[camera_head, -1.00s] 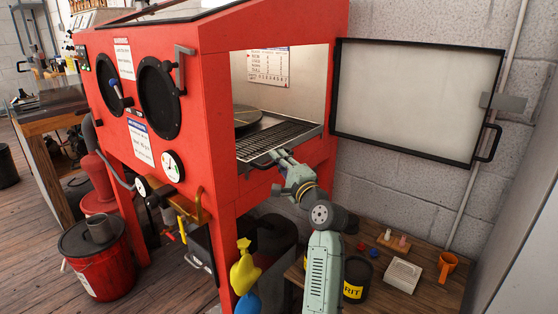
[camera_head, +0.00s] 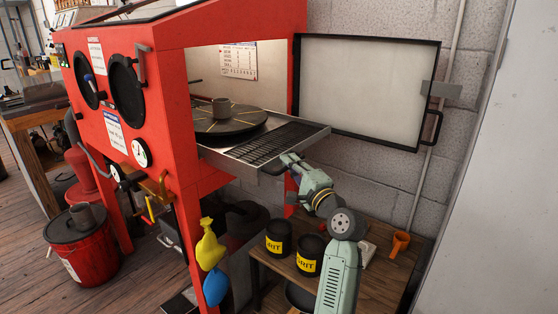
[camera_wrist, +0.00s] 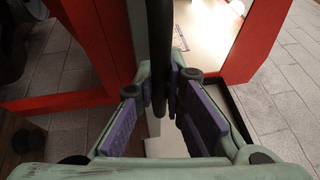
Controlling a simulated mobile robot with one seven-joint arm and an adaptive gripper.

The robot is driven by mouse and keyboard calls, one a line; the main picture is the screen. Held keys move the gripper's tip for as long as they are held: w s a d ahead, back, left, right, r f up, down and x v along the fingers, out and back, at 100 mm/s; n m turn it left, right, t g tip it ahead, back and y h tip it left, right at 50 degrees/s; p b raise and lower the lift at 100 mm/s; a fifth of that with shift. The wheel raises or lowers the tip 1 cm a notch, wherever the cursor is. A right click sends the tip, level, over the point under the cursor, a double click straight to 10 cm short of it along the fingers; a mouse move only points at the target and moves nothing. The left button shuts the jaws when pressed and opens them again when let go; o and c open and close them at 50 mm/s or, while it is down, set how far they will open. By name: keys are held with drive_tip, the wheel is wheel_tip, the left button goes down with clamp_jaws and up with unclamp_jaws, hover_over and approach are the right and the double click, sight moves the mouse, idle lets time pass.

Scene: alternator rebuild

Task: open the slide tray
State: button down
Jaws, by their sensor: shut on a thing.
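The slide tray (camera_head: 268,144), with a slotted dark grate and metal rim, projects from the side opening of the red blast cabinet (camera_head: 172,80). A dark round turntable (camera_head: 232,126) with a short cylindrical hub sits on it, at the opening. My gripper (camera_head: 284,163) is at the tray's outer edge in the head view. In the wrist view, my gripper (camera_wrist: 166,112) has its purple pads on either side of a dark bar (camera_wrist: 159,50), apparently the tray's handle, and is shut on it.
The cabinet door (camera_head: 365,95) stands open against the block wall. A red bucket (camera_head: 84,256) stands on the floor.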

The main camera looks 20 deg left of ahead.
drive_tip(key=s+d, duration=0.5)
drive_tip(key=d, duration=0.9)
drive_tip(key=s+d, duration=0.5)
drive_tip(key=d, duration=0.9)
drive_tip(key=shift+s, duration=0.1)
drive_tip(key=c, duration=1.9)
unclamp_jaws()
drive_tip(key=shift+d, duration=0.1)
drive_tip(key=v, duration=1.2)
